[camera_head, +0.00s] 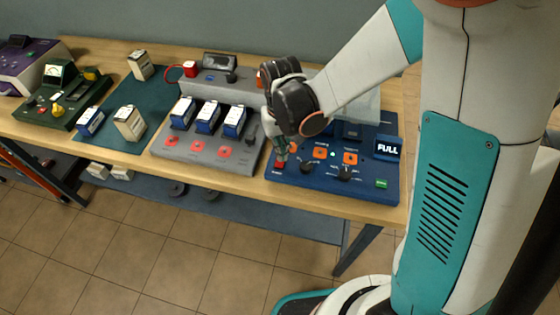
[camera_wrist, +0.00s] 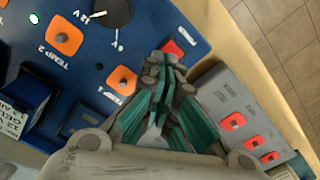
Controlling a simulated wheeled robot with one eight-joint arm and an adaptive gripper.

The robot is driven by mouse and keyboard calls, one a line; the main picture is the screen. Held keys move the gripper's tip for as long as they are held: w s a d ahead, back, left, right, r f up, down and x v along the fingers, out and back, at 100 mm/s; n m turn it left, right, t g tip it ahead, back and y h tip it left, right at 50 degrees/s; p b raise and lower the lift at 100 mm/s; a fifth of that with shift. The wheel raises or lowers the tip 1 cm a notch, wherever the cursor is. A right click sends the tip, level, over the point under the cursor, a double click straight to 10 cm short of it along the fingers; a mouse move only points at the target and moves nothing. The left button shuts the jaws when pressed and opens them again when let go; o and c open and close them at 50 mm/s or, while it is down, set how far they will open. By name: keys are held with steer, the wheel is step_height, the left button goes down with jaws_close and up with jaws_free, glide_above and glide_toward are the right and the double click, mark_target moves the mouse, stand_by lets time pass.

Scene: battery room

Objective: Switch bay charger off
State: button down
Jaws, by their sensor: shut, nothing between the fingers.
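The blue charger panel (camera_head: 308,184) is at the right end of the bench, with a FULL display (camera_head: 388,149), a green label or button (camera_head: 381,183), dark knobs and orange sockets. A red switch (camera_head: 278,166) sits at its front left corner; the same red switch (camera_wrist: 173,48) shows just beyond my fingertips in the wrist view. My gripper (camera_head: 281,156) is shut and empty, pointing down at that corner; its fingers (camera_wrist: 166,66) show in the wrist view. I cannot tell whether they touch the switch. My arm hides part of the panel's back.
Left of the panel, a grey multi-bay unit (camera_head: 189,151) holds blue and white batteries. Further left are a dark green mat (camera_head: 150,92) with loose batteries, a green meter box (camera_head: 60,95) and a purple device (camera_head: 27,68). The bench's front edge is narrow.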

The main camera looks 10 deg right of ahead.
steer(key=shift+f+b, duration=0.7)
steer(key=shift+f, duration=0.15)
stand_by(0.4)
steer(key=shift+r+p, duration=2.4)
steer(key=shift+r, duration=1.15)
steer(key=shift+d+r, duration=0.15)
steer(key=shift+d, duration=0.05)
steer(key=s+d+r+m+t+b, duration=0.2)
steer(key=s+d+r+t+b, duration=0.2)
steer(key=s+d+r, duration=0.9)
steer(key=shift+d+r+t, duration=0.15)
steer(key=shift+d+t, duration=0.3)
steer(key=shift+t, duration=1.15)
